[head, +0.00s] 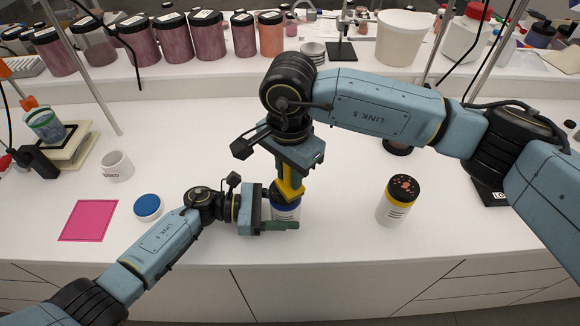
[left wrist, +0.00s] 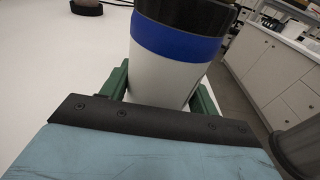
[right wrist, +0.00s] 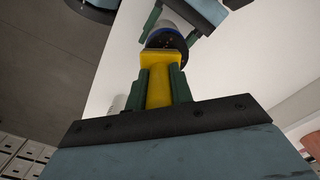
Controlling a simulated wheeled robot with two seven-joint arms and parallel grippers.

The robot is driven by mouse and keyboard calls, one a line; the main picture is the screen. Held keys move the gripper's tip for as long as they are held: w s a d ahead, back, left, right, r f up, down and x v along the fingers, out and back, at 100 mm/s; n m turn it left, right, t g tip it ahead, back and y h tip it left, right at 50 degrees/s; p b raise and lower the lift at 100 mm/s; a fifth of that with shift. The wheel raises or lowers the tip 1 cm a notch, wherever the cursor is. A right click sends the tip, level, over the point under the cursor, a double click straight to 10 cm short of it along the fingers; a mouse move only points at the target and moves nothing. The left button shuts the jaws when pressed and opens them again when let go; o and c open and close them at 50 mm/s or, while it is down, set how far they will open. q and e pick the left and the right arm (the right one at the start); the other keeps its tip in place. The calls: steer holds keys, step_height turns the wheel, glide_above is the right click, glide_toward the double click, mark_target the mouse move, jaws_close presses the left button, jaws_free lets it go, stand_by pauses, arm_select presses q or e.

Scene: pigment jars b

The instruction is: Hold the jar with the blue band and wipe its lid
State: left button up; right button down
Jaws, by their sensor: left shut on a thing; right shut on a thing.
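The jar with the blue band (left wrist: 178,45) is white below with a blue band and a black lid; it stands upright between the green fingers of my left gripper (head: 270,226), which is shut on it. In the head view the jar (head: 286,211) is partly hidden by the fingers. My right gripper (right wrist: 160,90) is shut on a yellow tool (right wrist: 159,85) and is above the jar. The tool's wide end is at the black lid (right wrist: 165,38); it appears to touch it, but the contact itself is hidden.
A jar with a yellow band and speckled lid (head: 398,201) stands to the right. On the left are a blue-topped round item (head: 148,207), a pink mat (head: 88,221) and a white mug (head: 117,166). Large pigment jars (head: 171,40) line the back shelf.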

arm_select(q)
steer(key=shift+s+f, duration=0.1)
steer(key=shift+f, duration=0.1)
arm_select(e)
steer(key=shift+s+a+f, duration=0.1)
steer(key=shift+s+a, duration=0.2)
steer(key=shift+a, duration=0.2)
steer(key=shift+w+a, duration=0.25)
steer(key=shift+a, duration=0.2)
steer(key=shift+w+a, duration=0.1)
steer(key=shift+w, duration=0.3)
steer(key=shift+w+d, duration=0.2)
steer(key=shift+w, duration=0.1)
steer(key=shift+w+d, duration=0.1)
steer(key=shift+d, duration=0.8)
